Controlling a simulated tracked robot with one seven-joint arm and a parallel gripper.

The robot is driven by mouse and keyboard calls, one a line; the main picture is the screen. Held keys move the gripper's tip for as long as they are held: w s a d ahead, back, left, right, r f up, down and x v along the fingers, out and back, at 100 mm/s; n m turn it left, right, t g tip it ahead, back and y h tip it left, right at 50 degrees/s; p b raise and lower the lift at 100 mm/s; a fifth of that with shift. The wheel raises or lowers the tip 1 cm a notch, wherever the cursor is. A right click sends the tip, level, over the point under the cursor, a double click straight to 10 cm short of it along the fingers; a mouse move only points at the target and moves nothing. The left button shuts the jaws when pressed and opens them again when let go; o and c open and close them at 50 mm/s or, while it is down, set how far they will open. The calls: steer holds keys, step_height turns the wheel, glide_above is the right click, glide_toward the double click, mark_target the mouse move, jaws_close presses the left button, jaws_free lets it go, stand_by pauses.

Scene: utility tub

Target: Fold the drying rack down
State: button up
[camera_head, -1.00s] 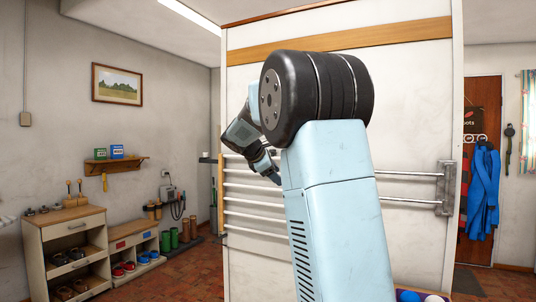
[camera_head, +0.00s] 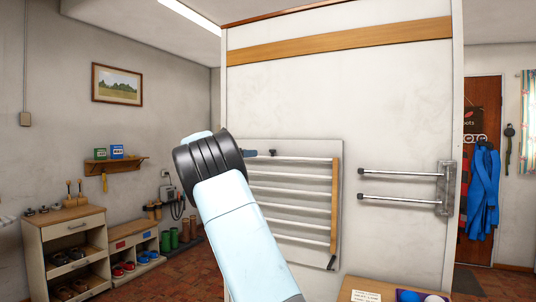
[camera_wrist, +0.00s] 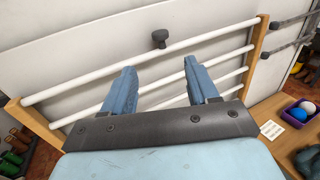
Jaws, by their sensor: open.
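The drying rack (camera_head: 334,205) stands upright against the white wall panel, with several white bars between wooden side posts. My arm hides its left part in the head view. A small dark knob (camera_head: 272,153) sits by the top bar; in the wrist view the knob (camera_wrist: 159,38) is just past that bar, near its middle. My gripper (camera_wrist: 161,72) is open and empty. Its two light blue fingers point toward the rack, one on each side of the knob's line, short of the knob. I cannot tell whether they touch the bars. In the head view my arm mostly hides the gripper.
A bracket with two metal rods (camera_head: 405,172) juts from the panel right of the rack. Below right, a wooden top (camera_head: 362,283) holds a white card (camera_wrist: 271,129) and a box of balls (camera_wrist: 300,113). Shoe shelves (camera_head: 66,245) stand at left.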

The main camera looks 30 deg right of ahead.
steer(key=x, duration=1.2)
jaws_close()
stand_by(0.3)
